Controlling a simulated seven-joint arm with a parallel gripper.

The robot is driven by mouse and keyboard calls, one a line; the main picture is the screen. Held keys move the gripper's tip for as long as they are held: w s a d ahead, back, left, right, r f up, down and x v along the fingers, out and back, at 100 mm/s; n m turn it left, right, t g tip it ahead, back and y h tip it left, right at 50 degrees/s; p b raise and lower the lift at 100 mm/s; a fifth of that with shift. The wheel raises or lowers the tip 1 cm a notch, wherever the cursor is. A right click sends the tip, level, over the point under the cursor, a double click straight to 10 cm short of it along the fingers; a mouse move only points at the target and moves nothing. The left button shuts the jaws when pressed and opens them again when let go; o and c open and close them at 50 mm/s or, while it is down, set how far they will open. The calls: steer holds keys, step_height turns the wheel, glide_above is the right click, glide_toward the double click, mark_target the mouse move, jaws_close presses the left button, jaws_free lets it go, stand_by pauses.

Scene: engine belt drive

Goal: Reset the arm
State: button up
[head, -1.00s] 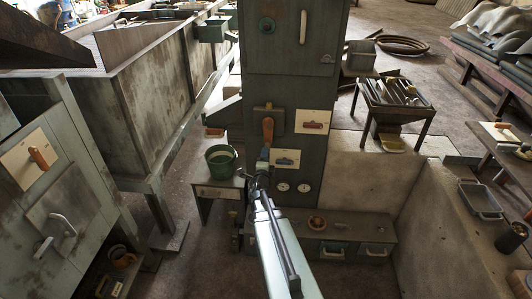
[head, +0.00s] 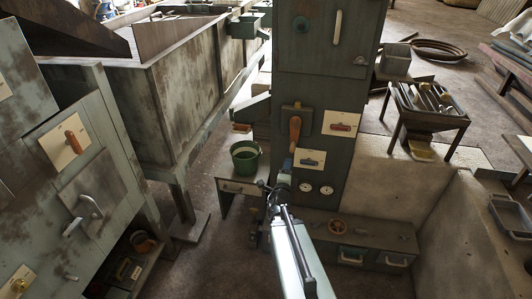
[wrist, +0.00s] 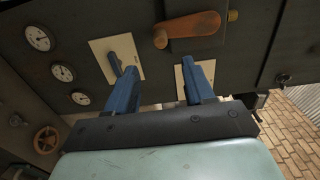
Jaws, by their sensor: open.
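My gripper (wrist: 162,88) is open, with its two blue fingers apart and nothing between them in the wrist view. In the head view my gripper (head: 287,165) is in front of the dark green cabinet (head: 325,85), just below the orange lever handle (head: 295,132). The lever handle (wrist: 190,28) also shows beyond the fingertips in the wrist view, apart from them. A pale switch plate (wrist: 121,57) lies behind the left finger. Another plate (wrist: 181,80) is partly hidden by the right finger. I cannot tell the exact gap to the panel.
A green bucket (head: 245,157) stands on a small table to the left. A panel with an orange lever (head: 73,142) is at far left. A concrete wall (head: 450,240) stands right.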

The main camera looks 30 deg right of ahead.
steer(key=s+d+f+m+g+h, duration=0.15)
steer(key=s+m+g, duration=0.3)
steer(key=m, duration=0.95)
steer(key=s+d+f+m+g+h, duration=0.1)
steer(key=s+d+m+g+h, duration=0.25)
steer(key=m, duration=1.05)
steer(key=s+a+f+m+g+y, duration=0.5)
steer(key=s+f+m+g+y, duration=0.15)
steer(key=s+f+m, duration=0.55)
steer(key=s+a+f+m+g+y, duration=0.1)
steer(key=s+a+f+m+y, duration=0.3)
steer(key=a, duration=0.5)
steer(key=s+a+f+m+g+y, duration=0.1)
steer(key=a+f+y, duration=0.3)
steer(key=a+f, duration=0.3)
steer(key=s+a+f+m+g+y, duration=0.1)
steer(key=s+a+f+m+y, duration=0.25)
steer(key=a, duration=0.65)
steer(key=s+a+f+n+g, duration=0.2)
steer(key=s+a+f, duration=0.3)
steer(key=s+a, duration=0.4)
steer(key=shift+a+n, duration=0.65)
steer(key=shift+a, duration=0.15)
